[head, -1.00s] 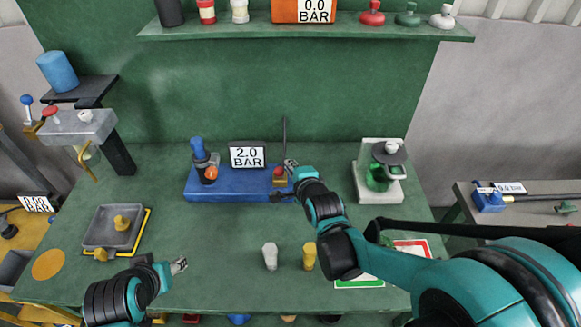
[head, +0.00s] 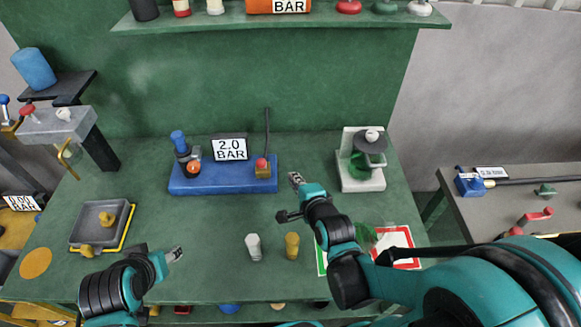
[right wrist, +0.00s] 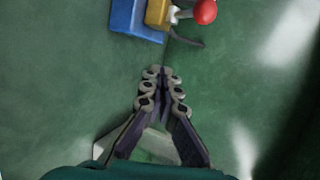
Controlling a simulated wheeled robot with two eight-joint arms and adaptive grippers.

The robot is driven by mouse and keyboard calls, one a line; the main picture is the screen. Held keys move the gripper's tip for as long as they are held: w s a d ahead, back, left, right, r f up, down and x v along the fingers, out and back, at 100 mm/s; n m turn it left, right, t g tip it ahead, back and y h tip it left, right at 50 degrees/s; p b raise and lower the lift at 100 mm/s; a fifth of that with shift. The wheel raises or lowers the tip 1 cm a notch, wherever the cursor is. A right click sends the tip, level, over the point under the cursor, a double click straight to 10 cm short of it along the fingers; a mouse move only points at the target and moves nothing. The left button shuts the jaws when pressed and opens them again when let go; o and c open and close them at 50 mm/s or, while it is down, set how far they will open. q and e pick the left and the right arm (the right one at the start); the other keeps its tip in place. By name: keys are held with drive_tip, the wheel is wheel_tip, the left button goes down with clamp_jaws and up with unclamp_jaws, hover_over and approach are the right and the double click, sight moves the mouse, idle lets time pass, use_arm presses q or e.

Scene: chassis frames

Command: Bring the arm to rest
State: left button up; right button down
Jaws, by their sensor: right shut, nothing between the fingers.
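My right gripper (head: 291,196) is shut and empty. It hangs over the green bench (head: 225,225), in front of and to the right of the blue gauge base (head: 222,187). In the right wrist view the fingertips (right wrist: 162,80) meet, apart from the blue base (right wrist: 130,18) and its red knob (right wrist: 205,11). My left gripper (head: 174,255) is low at the left over the bench's front part. Its fingers are too small to tell open from shut.
A display (head: 230,149) reading 2.0 BAR stands on the blue base. A grey tray (head: 75,238) lies left. White (head: 254,247) and yellow (head: 292,246) pieces stand front centre. A green-and-white stand (head: 361,184) is at the right. A red-edged card (head: 412,240) lies near my right arm.

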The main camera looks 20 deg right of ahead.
drive_tip(key=shift+s, duration=0.2)
idle(0.4)
drive_tip(key=s+r+n+g, duration=0.2)
drive_tip(key=s+n+g, duration=0.4)
drive_tip(key=s+n, duration=0.6)
drive_tip(key=n, duration=0.7)
drive_tip(key=shift+s+a+r, duration=0.15)
drive_tip(key=shift+r, duration=0.05)
